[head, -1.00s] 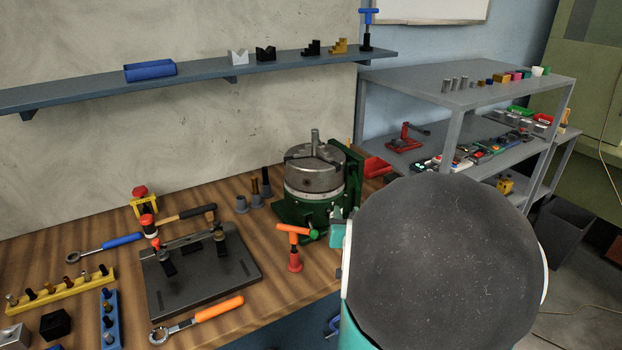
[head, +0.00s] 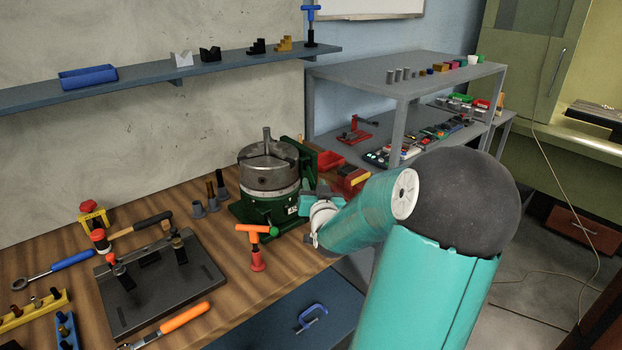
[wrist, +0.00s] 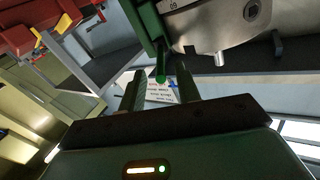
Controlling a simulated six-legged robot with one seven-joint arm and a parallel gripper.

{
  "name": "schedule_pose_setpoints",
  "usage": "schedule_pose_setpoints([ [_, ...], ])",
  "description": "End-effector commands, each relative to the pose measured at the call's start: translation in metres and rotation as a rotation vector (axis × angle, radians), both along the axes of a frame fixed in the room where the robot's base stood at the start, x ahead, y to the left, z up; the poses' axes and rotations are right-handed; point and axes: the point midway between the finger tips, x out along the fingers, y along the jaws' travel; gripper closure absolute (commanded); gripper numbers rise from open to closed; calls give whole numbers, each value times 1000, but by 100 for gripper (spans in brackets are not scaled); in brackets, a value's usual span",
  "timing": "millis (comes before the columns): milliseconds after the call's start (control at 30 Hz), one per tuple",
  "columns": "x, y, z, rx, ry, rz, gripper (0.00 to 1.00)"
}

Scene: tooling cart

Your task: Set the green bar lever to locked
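The green indexer (head: 270,210) with a grey three-jaw chuck (head: 268,168) on top stands at the right end of the wooden bench. In the wrist view, a green bar (wrist: 160,62), apparently the lever, points down from a green part beside the grey metal body (wrist: 220,25). My gripper (wrist: 159,76) is open, its two fingers apart, with the bar's rounded end showing between the fingertips. I cannot tell whether they touch it. In the head view, my gripper (head: 306,198) is at the indexer's right side, and the lever is not clearly visible there.
A black fixture plate (head: 165,295) and wrenches lie further left. A blue clamp (head: 312,316) lies below the bench's front edge.

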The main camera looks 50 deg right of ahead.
Motion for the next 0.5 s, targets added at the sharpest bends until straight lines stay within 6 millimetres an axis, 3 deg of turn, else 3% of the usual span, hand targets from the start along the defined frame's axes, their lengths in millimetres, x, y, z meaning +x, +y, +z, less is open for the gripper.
schedule_pose_setpoints([
  [200,25,-20,0,3,-2,2,67],
  [500,36,-30,0,0,1,1,67],
])
